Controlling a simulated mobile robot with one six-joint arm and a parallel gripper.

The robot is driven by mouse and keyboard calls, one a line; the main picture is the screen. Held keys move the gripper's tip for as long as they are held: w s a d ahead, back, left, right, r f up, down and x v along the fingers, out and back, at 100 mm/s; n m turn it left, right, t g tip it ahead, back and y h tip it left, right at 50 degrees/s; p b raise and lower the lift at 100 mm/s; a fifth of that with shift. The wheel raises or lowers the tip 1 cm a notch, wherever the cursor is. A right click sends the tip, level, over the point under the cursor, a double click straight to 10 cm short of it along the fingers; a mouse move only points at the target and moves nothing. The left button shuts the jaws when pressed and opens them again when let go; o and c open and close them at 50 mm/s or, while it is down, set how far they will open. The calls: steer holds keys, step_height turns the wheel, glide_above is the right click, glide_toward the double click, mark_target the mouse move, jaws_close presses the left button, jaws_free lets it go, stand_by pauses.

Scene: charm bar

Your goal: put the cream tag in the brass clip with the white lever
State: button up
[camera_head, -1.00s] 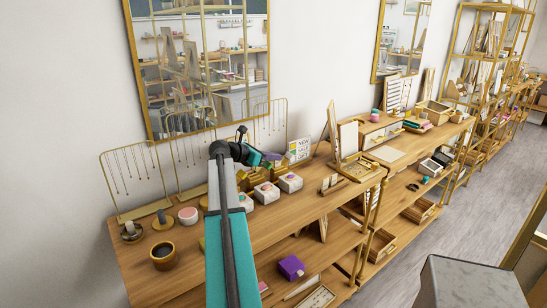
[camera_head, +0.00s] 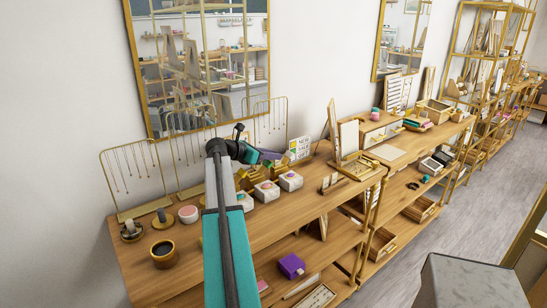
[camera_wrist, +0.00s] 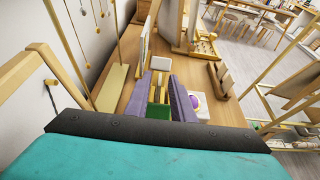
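My gripper (camera_wrist: 163,88) shows in the wrist view as two grey-purple fingers standing apart. In the head view it (camera_head: 272,155) is over the back of the wooden shelf top, at the end of my teal arm. Brass-coloured blocks (camera_wrist: 163,79) show in the gap between the fingers, apparently beyond them, and may be the clips. A small green piece (camera_wrist: 158,112) is nearer, between the finger bases. I cannot make out the cream tag or a white lever. My arm and fingers hide part of the row of small items.
White boxes with coloured tops (camera_head: 291,181) stand along the shelf front, close to my gripper. Brass necklace racks (camera_head: 135,180) and a sign (camera_head: 299,147) stand near the wall. A wooden display stand (camera_head: 350,160) is at the right.

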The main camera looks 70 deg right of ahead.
steer(key=b+v, duration=0.1)
steer(key=v, duration=1)
steer(key=shift+b, duration=0.35)
steer(key=shift+s+f, duration=0.1)
steer(key=shift+f, duration=0.1)
